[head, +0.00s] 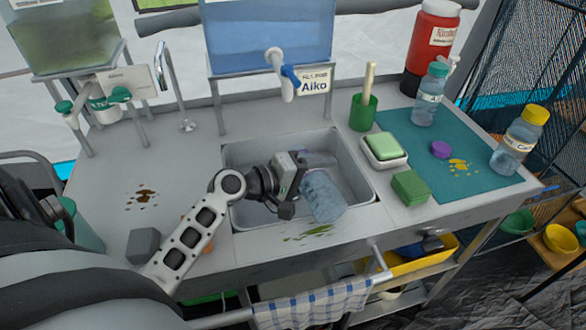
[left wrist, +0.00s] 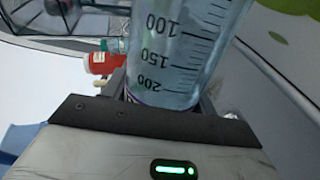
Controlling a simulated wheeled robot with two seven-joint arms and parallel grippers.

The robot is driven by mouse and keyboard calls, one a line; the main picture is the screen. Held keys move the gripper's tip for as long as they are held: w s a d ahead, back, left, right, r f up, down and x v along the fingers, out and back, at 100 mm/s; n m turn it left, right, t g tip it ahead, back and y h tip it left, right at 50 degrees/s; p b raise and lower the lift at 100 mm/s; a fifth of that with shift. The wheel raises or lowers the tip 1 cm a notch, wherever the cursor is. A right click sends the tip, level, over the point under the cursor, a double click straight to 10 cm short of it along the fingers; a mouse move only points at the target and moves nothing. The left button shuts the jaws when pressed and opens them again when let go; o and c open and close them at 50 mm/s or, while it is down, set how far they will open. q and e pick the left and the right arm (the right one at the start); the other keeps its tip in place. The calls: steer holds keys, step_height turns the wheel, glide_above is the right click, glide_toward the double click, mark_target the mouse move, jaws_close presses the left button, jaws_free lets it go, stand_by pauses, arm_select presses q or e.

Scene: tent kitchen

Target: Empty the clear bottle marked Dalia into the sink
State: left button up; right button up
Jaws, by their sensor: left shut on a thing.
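My left gripper (head: 297,180) is over the grey sink (head: 358,178) and shut on a clear bottle (head: 323,196). The bottle is tilted over the basin and looks pale blue. In the left wrist view the held bottle (left wrist: 180,50) is clear, with black scale marks 100, 150 and 200. No name shows on it, so I cannot read Dalia there. How much liquid it holds, and whether any is running out, I cannot tell. My right gripper is out of view.
A teal mat (head: 400,125) at right holds a teal-capped bottle (head: 429,97), a yellow-capped bottle (head: 518,142) and a purple cap (head: 440,149). A green sponge (head: 410,187) lies right of the sink. A tap (head: 285,80) on the blue tank marked Aiko hangs behind it.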

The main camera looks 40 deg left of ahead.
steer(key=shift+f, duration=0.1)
arm_select(q)
steer(key=shift+f, duration=0.1)
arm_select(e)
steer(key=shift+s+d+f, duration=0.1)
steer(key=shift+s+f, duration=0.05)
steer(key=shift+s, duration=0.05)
arm_select(q)
steer(key=shift+w+a+f+n+h+p, duration=0.1)
steer(key=shift+n+h+p, duration=0.25)
steer(key=shift+n, duration=0.35)
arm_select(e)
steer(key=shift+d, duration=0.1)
arm_select(q)
steer(key=shift+d+f+g, duration=0.15)
steer(key=shift+d+g, duration=0.15)
stand_by(0.3)
steer(key=shift+a+r+n+h+p, duration=0.2)
steer(key=shift+r+n+h+p, duration=0.2)
steer(key=shift+n+p, duration=0.5)
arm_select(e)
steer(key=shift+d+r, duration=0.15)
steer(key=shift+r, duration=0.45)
arm_select(q)
steer(key=shift+a+r, duration=0.1)
steer(key=shift+r, duration=0.15)
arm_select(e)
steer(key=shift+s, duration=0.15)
